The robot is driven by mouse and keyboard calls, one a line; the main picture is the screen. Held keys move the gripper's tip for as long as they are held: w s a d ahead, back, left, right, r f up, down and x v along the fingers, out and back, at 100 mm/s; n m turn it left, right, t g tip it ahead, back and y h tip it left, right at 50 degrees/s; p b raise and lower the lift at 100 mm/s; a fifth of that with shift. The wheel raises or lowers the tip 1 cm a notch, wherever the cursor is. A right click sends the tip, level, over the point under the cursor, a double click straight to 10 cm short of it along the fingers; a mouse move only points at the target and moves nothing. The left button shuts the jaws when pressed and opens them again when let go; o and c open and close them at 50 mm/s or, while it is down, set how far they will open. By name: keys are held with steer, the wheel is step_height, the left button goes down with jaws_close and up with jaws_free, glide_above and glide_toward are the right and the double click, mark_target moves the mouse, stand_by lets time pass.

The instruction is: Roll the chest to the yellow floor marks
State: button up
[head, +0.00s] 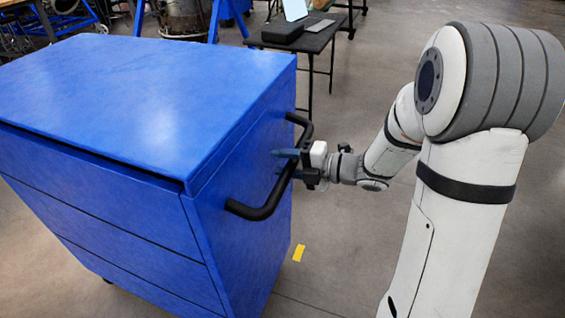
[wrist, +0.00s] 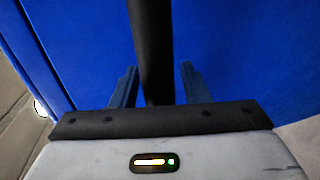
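The blue chest (head: 110,90) fills the left of the head view, with drawer fronts on its near side. A black bar handle (head: 262,210) is fixed to its right side. My gripper (head: 284,163) is at that handle. In the wrist view, the dark handle bar (wrist: 152,45) runs between the two fingers of my gripper (wrist: 157,88), with narrow blue gaps on both sides, so the fingers look open around it. One yellow floor mark (head: 298,252) shows on the floor just right of the chest; other marks are not visible.
A dark table (head: 305,37) with a laptop (head: 296,10) and a black box (head: 282,32) stands behind the chest. Blue metal frames (head: 75,22) and a metal drum (head: 184,18) are at the back left. The grey floor right of the table is clear.

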jaws_close()
stand_by(0.3)
steer(key=shift+s+d+f+b, duration=0.1)
steer(key=shift+d+f+b, duration=0.15)
steer(key=shift+d+b, duration=0.2)
steer(key=shift+s+d+r, duration=0.25)
steer(key=shift+d, duration=0.25)
steer(key=shift+c, duration=1.2)
jaws_free()
steer(key=shift+a, duration=0.15)
steer(key=shift+o, duration=0.6)
steer(key=shift+w+a+f, duration=0.1)
steer(key=shift+a, duration=0.05)
steer(key=shift+o, duration=1.1)
